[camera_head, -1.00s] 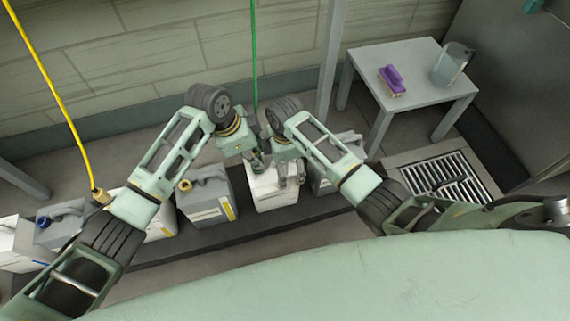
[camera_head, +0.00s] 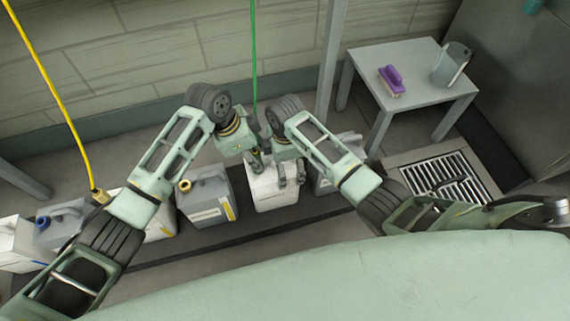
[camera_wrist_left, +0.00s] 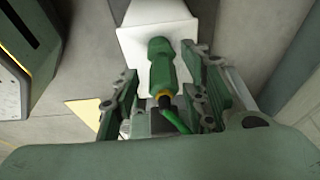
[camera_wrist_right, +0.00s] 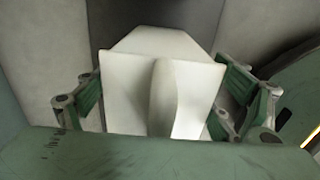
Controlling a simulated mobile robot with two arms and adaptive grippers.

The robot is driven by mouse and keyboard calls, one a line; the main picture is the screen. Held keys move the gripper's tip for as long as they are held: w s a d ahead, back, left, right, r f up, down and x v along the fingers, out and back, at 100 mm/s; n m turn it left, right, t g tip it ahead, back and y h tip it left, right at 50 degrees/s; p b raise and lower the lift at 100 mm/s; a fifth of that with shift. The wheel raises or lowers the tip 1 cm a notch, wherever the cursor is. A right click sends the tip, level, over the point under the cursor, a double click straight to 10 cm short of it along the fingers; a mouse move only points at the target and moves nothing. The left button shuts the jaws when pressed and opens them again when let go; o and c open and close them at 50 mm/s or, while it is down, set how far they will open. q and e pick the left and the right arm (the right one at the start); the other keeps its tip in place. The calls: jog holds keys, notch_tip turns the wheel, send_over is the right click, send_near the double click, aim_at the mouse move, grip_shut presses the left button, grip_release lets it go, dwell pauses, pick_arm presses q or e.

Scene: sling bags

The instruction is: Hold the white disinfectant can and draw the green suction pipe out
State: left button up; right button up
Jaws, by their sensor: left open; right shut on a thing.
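The white disinfectant can (camera_head: 266,194) stands on the dark floor strip below both grippers in the head view. Its pale body and raised handle (camera_wrist_right: 163,98) fill the middle of the right wrist view. My right gripper (camera_head: 290,178) is shut on the can, one finger on each side. The green suction pipe (camera_wrist_left: 160,68) stands between the fingers of my left gripper (camera_head: 256,160), which is open around it. A bright green hose (camera_head: 253,60) comes down from above to the pipe. The pipe's lower part and the can's mouth are hidden.
A grey can (camera_head: 207,203) stands left of the white can, and another (camera_head: 332,179) stands close on its right. A yellow hose (camera_head: 62,110) hangs at the left. A grey table (camera_head: 425,98) with a purple brush (camera_head: 392,80) and clear jug (camera_head: 451,65) stands back right.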

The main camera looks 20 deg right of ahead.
pick_arm(q)
jog(key=v, duration=1.1)
jog(key=shift+r, duration=0.4)
jog(key=shift+o, duration=0.2)
jog(key=shift+a, duration=0.15)
jog(key=shift+x, duration=6.05)
jog(key=shift+w, duration=0.15)
jog(key=shift+c, duration=0.4)
grip_shut()
